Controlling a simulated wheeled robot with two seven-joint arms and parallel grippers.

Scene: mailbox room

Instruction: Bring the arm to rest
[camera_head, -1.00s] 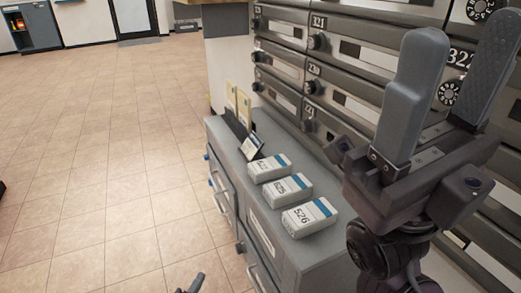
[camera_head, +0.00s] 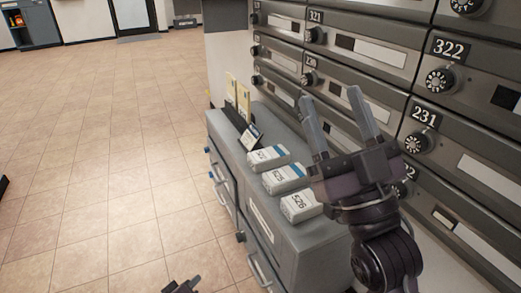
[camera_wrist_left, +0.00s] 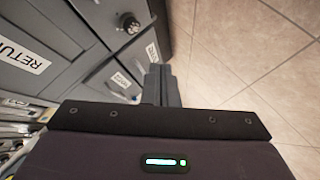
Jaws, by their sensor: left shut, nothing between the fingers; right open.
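My right gripper (camera_head: 332,97) is raised in front of the mailbox wall, fingers pointing up and spread apart, with nothing between them. In the head view it stands just to the right of the white boxes and partly overlaps the nearest one. My left gripper (camera_head: 184,286) shows only as a dark tip at the bottom edge of the head view, over the floor. In the left wrist view its fingers (camera_wrist_left: 162,84) are together and empty, beside the grey cabinet front. Most of the left arm is out of view.
A grey cabinet (camera_head: 310,250) carries white numbered boxes, the nearest marked 526 (camera_head: 300,206), and a card holder (camera_head: 238,118). Numbered mailboxes (camera_head: 440,82) line the wall behind. Its front shows a RETURN label (camera_wrist_left: 22,57) in the wrist view. The tiled floor (camera_head: 110,150) at left is clear.

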